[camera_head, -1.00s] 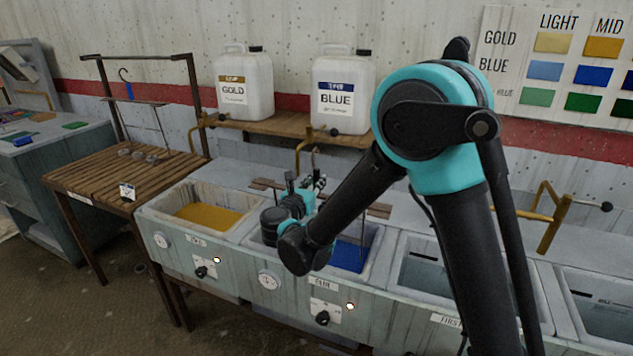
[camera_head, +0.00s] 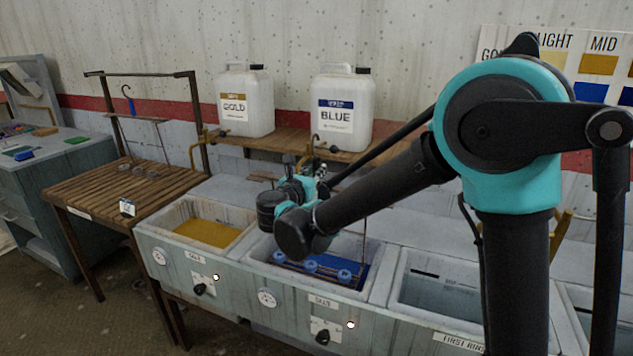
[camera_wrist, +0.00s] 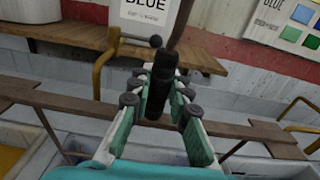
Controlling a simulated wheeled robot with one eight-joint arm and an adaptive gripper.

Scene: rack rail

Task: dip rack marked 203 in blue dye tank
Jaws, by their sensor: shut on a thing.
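My gripper (camera_head: 312,188) is above the blue dye tank (camera_head: 381,262). It is shut on a dark upright grip, seen between its fingers in the wrist view (camera_wrist: 160,88). A rack (camera_head: 327,271) with three blue-coloured round pieces shows below it, within the tank's walls at or just above the blue dye (camera_head: 352,283). A thin upright rod at the rack's right end rises from it. My arm hides part of the rack. No number 203 is readable. A second rack (camera_head: 140,119) with a blue tag and grey pieces hangs at the left stand.
The gold tank (camera_head: 208,233) is left of the blue tank, and the first rinse tank (camera_head: 436,283) is right. GOLD (camera_head: 245,103) and BLUE (camera_head: 342,112) jugs stand on a shelf behind. A brown rail (camera_wrist: 65,105) crosses near my gripper in the wrist view.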

